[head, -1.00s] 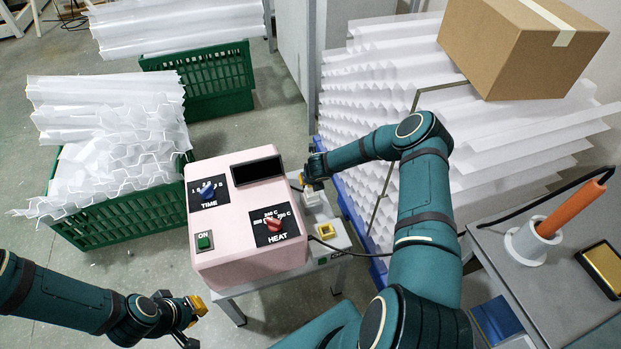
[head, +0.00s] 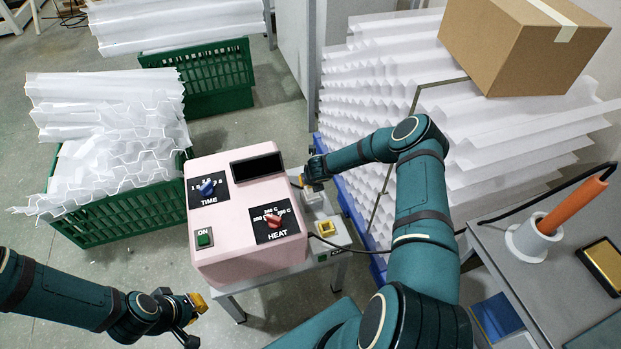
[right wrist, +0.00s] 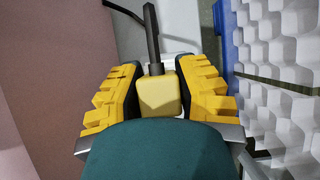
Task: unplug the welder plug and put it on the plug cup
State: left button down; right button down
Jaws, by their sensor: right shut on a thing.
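The pink welder (head: 245,225) stands on a small table, with TIME and HEAT knobs and a green ON button on its top. In the right wrist view my right gripper (right wrist: 158,95) is shut on the yellow welder plug (right wrist: 160,95), whose dark cord points away. In the head view this gripper (head: 308,178) is behind the welder's right side, low by a pale block, and the plug is mostly hidden. I cannot tell whether the plug is seated. A yellow square cup (head: 326,229) sits on the pale unit beside the welder. My left gripper (head: 196,309) hangs at lower left, away from everything.
Green crates (head: 118,212) with white corrugated sheets stand at left and back. A stack of white sheets (head: 365,100) and a cardboard box (head: 515,45) stand behind my right arm. A grey bench (head: 530,285) at right bears an orange-handled tool (head: 572,207) in a white holder.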

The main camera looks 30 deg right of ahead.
jog(key=shift+f, duration=0.85)
jog(key=c, duration=0.7)
grip_release()
jog(key=v, duration=1.2)
